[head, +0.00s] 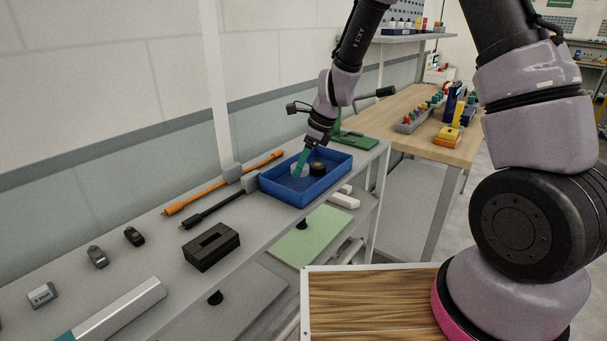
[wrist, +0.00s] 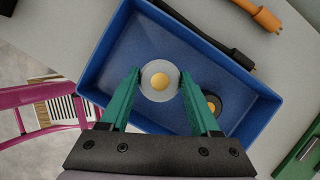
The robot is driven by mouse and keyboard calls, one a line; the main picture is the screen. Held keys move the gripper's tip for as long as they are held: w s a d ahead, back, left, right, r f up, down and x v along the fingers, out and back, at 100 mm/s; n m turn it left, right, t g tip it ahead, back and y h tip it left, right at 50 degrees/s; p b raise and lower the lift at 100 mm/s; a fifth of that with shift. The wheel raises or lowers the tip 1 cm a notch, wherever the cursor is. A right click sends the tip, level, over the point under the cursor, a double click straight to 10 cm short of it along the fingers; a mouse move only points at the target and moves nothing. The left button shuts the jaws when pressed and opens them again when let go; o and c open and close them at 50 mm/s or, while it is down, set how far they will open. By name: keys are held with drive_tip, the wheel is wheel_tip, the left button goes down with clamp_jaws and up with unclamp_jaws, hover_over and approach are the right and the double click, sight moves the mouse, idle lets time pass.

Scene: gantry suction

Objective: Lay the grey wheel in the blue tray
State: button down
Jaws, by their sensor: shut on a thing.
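The blue tray (head: 278,190) is on the grey bench in the head view, and its rim and floor fill much of the wrist view (wrist: 112,62). My gripper (head: 300,172) reaches down into the tray from above with its green fingers. It is shut on the grey wheel (wrist: 160,80), a pale grey disc with a yellow hub, held between the fingertips. The grey wheel is within the tray's walls, near its middle; I cannot tell whether it touches the floor. A black wheel with a yellow hub (wrist: 214,103) lies in the tray to the right, partly behind the right finger.
An orange tool (head: 205,190) and a black tool (head: 215,208) lie left of the tray. A black slotted block (head: 211,247) stands nearer. A green object (head: 355,139) stands behind the tray. A wooden table (head: 440,140) with small parts is at the right.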

sight(301, 174)
drive_tip(key=shift+f, duration=1.65)
drive_tip(key=shift+f, duration=0.1)
drive_tip(key=shift+c, duration=0.6)
unclamp_jaws()
drive_tip(key=s+d+r+n+t, duration=0.1)
drive_tip(key=s+d+r+n, duration=0.1)
drive_tip(key=d+r, duration=0.5)
drive_tip(key=s+d+r+n+t, duration=0.1)
drive_tip(key=s+d+r+n, duration=0.15)
drive_tip(key=r, duration=0.75)
drive_tip(key=s+d+r+n+t, duration=0.1)
drive_tip(key=s+d+r+n, duration=0.15)
drive_tip(key=d+r, duration=0.45)
drive_tip(key=s+d+r+n+t+h, duration=0.1)
drive_tip(key=s+d+r+n, duration=0.3)
drive_tip(key=s+r, duration=0.1)
drive_tip(key=s+d+r+n+t+h, duration=0.1)
drive_tip(key=s+d+r+n+t, duration=0.1)
drive_tip(key=s, duration=0.6)
wheel_tip(301, 174, up, 3)
drive_tip(key=d+n, duration=0.1)
drive_tip(key=n, duration=0.2)
drive_tip(key=shift+d+f+h, duration=0.15)
drive_tip(key=shift+d+h, duration=0.15)
drive_tip(key=shift+d, duration=0.05)
